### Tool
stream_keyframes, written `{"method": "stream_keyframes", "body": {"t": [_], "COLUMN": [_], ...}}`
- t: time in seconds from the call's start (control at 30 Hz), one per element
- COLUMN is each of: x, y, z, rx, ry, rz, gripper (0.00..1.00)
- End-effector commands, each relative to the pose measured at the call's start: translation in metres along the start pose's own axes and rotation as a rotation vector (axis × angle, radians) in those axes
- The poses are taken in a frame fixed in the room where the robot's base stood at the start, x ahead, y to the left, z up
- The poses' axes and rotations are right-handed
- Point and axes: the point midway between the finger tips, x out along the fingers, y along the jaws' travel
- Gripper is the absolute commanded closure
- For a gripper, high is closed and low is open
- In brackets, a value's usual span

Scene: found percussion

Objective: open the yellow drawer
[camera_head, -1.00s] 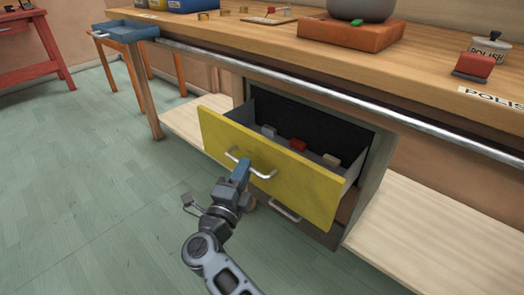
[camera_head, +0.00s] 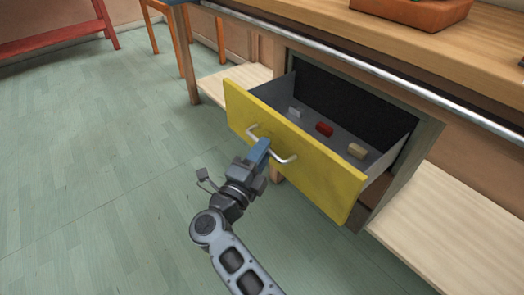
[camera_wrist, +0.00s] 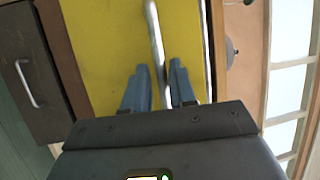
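The yellow drawer (camera_head: 325,178) stands well out of its cabinet, its inside showing from above. In it lie a grey block (camera_head: 294,112), a red block (camera_head: 324,129) and a tan block (camera_head: 357,151). Its metal handle (camera_head: 284,159) is on the front face. My gripper (camera_head: 261,149) is at the middle of the handle. In the wrist view the blue fingers of my gripper (camera_wrist: 160,68) stand either side of the handle bar (camera_wrist: 154,25), with a gap visible between fingers and bar. The yellow front (camera_wrist: 100,45) fills the space behind them.
A dark lower drawer (camera_wrist: 32,90) with its own handle shows in the wrist view. A metal rail (camera_head: 350,72) runs along the bench edge above. Pale low shelves (camera_head: 450,225) flank the cabinet. The green floor (camera_head: 90,160) before the drawer is clear.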

Motion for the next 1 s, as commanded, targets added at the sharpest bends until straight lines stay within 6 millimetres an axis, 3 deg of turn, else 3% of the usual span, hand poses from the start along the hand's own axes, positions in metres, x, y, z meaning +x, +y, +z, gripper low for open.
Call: {"method": "stream_keyframes", "body": {"t": [0.13, 0.43, 0.8, 1.0], "x": [0.0, -0.005, -0.061, -0.077], "y": [-0.001, -0.001, -0.001, 0.0], "z": [0.0, 0.001, 0.001, 0.0], "rx": [0.001, 0.001, -0.001, 0.0], "ry": [-0.001, -0.003, -0.004, -0.002], "rz": [-0.001, -0.001, -0.001, -0.001], "gripper": [0.62, 0.62, 0.62, 0.62]}}
